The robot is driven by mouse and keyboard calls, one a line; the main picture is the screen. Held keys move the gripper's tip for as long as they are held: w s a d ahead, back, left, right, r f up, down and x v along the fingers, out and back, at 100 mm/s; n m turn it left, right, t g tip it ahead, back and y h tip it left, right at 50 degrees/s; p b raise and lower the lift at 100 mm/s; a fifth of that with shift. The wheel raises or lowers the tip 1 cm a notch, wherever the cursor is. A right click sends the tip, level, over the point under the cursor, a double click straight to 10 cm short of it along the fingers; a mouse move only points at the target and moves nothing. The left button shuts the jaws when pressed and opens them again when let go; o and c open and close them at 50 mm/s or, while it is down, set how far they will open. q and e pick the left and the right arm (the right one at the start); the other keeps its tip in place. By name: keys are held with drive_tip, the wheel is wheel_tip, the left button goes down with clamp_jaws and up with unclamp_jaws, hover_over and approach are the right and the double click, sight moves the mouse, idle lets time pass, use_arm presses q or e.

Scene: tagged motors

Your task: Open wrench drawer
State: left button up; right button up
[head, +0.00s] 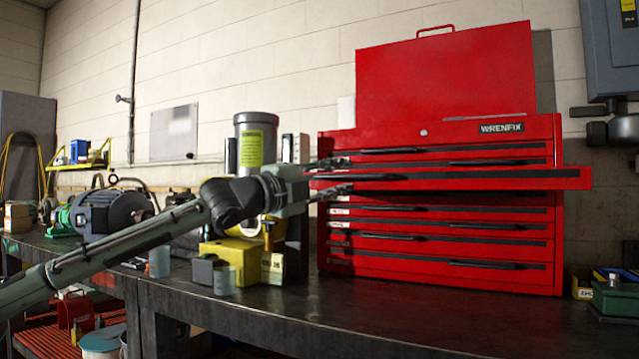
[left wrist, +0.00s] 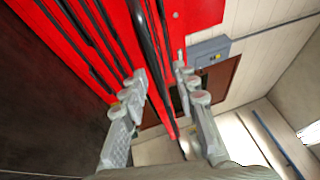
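The red tool chest (head: 440,259) marked WRENFIX stands on the dark workbench. One upper drawer (head: 470,178) is pulled out and juts forward of the others, with a long black handle strip along its front. The other drawers look closed. My left gripper (head: 332,177) is at the left end of the pulled-out drawer, one finger above and one below its front. In the left wrist view, my left gripper (left wrist: 158,78) has its fingers spread, with the drawer's black handle strip (left wrist: 148,40) between them. I cannot tell whether a finger touches it. My right gripper is not in view.
A dark grey canister (head: 256,130) and a yellow block (head: 240,258) stand behind and below my left forearm. A motor (head: 112,212) lies at left. The bench (head: 400,320) before the chest is clear.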

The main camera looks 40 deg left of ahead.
use_arm(q)
drive_tip(key=v, duration=0.6)
drive_tip(key=shift+s+f, duration=0.15)
drive_tip(key=shift+s, duration=0.15)
drive_tip(key=shift+a, duration=0.1)
idle(0.3)
